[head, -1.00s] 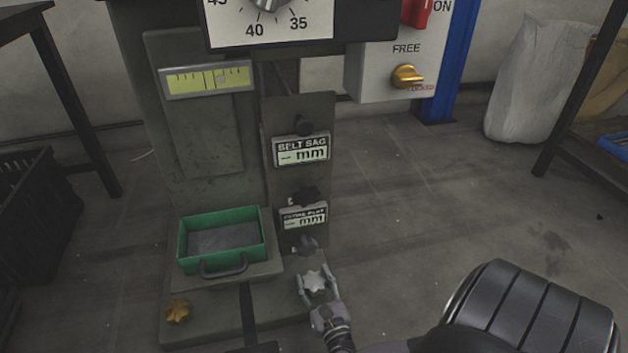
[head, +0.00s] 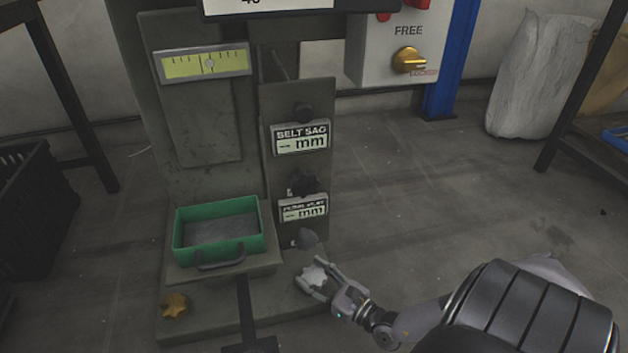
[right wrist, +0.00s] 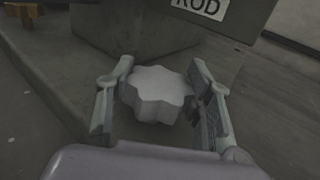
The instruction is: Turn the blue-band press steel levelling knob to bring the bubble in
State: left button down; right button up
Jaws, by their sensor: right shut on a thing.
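The steel levelling knob (head: 315,274), a pale star-shaped knob, sits low at the right front of the press base (head: 215,318). My right gripper (head: 309,275) is shut on it, reaching in from the right; the right wrist view shows the knob (right wrist: 158,94) between the two fingers (right wrist: 160,95). The level vial (head: 180,70), yellow-green with dark marks, is on the press's upper left. Its bubble (head: 210,63) shows a little right of the vial's middle. My left gripper is not in view.
A brass star knob (head: 174,305) is at the base's left front. A green tray (head: 197,258) stands on the press. Dark knobs and two mm displays (head: 301,137) line the column above the steel knob. A grey box with a brass switch (head: 409,60) is upper right.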

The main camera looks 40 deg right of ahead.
jog(key=n+y+b, duration=0.2)
jog(key=y, duration=0.1)
jog(key=shift+w+d+f+g, duration=0.1)
jog(key=shift+g, duration=0.3)
jog(key=shift+n+g+y+b, duration=0.5)
jog(key=shift+n+y, duration=0.4)
jog(key=shift+y, duration=0.5)
jog(key=shift+r, duration=0.2)
jog(key=o, duration=1.2)
jog(key=shift+f, duration=0.1)
jog(key=v, duration=1.2)
